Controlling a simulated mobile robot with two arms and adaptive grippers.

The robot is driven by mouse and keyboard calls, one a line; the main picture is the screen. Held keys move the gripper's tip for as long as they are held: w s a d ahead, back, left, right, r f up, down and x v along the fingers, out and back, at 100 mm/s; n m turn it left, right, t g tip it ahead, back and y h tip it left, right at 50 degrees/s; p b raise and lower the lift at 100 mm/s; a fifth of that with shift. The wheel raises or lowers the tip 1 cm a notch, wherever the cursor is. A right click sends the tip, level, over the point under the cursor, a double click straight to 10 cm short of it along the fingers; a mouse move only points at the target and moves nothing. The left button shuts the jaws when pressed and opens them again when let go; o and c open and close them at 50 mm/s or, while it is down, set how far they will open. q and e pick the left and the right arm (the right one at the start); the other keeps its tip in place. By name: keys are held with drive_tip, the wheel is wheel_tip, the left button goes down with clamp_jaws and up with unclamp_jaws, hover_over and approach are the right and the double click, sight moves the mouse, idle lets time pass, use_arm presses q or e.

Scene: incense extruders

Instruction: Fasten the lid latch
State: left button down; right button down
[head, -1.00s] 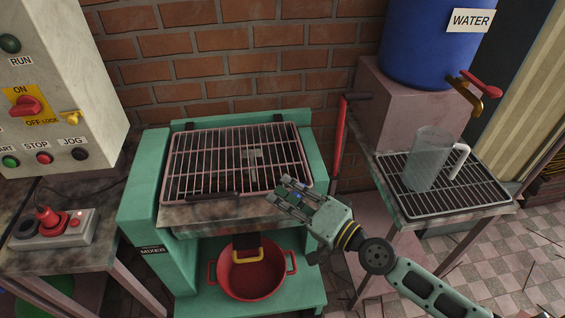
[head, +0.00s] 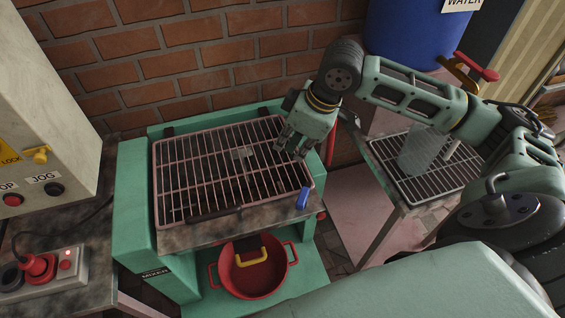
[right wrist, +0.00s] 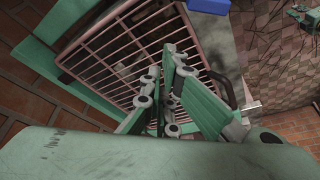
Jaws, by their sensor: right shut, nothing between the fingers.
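The lid is a wire grille (head: 232,165) lying flat and closed over the green mixer (head: 133,205), with a dark handle (head: 213,214) at its front edge. A blue latch lever (head: 303,198) stands at the front right corner beside the lid; whether it grips the frame I cannot tell. In the right wrist view the blue latch (right wrist: 208,5) is cut by the top edge. My right gripper (head: 290,153) is shut and empty, fingers down over the lid's right side, behind and apart from the latch. Its fingers (right wrist: 172,88) also show over the grille. My left gripper is out of view.
A red pot (head: 262,275) stands on the shelf below the mixer. A rack table (head: 428,190) with a clear beaker is at right, under my arm. A control cabinet (head: 50,100) and a red-switch box (head: 42,275) are at left. A brick wall is behind.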

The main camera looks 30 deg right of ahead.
sight(304, 195)
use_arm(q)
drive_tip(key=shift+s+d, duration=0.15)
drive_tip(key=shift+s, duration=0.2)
use_arm(e)
drive_tip(key=shift+s+d, duration=0.15)
drive_tip(key=p+x, duration=0.1)
drive_tip(key=x, duration=0.8)
drive_tip(key=shift+f, duration=0.3)
drive_tip(key=shift+s+d+f+p, duration=0.15)
drive_tip(key=shift+s+d+p, duration=0.4)
drive_tip(key=shift+s+d, duration=0.65)
drive_tip(key=shift+s, duration=0.35)
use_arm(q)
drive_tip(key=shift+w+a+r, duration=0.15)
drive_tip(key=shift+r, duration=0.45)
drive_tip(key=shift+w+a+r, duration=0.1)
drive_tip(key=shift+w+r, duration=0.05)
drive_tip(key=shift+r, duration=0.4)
use_arm(e)
drive_tip(key=shift+w, duration=0.1)
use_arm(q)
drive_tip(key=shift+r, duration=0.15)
